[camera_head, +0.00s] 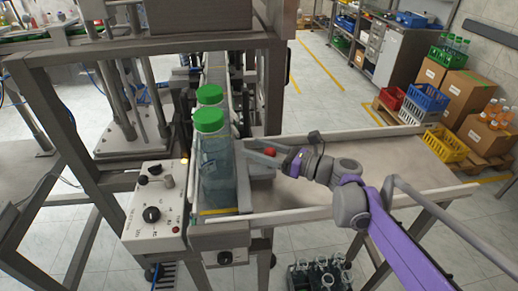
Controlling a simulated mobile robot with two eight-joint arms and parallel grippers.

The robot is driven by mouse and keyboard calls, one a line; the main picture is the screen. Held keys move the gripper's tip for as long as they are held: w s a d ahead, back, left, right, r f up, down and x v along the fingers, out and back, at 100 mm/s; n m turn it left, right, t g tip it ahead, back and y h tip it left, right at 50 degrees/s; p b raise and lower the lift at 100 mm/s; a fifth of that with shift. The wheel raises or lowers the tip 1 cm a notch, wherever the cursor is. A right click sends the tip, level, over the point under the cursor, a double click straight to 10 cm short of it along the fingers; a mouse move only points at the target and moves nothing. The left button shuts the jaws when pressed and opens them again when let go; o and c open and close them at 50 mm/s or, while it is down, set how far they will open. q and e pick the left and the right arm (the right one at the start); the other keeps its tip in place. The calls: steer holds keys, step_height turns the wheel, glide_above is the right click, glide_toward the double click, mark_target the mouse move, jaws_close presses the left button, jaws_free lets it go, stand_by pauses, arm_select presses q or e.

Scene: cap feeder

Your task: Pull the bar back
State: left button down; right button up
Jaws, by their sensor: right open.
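My right gripper (284,160) reaches in from the right on its purple arm and is open. Its tips are close to a small red knob (269,152) on a grey bar (257,158) beside the conveyor. I cannot tell whether the fingers touch the knob or stand around it. Two clear bottles with green caps stand in line on the conveyor, the front one (216,170) just left of the bar and the rear one (209,94) partly hidden behind it. My left gripper is not in view.
A control box (155,207) with a black dial stands left of the front bottle. A side table (400,178) with raised rails lies under my right arm. A crate of empty bottles (320,274) is below it. Boxes and crates stand far right.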

jaws_close()
stand_by(1.4)
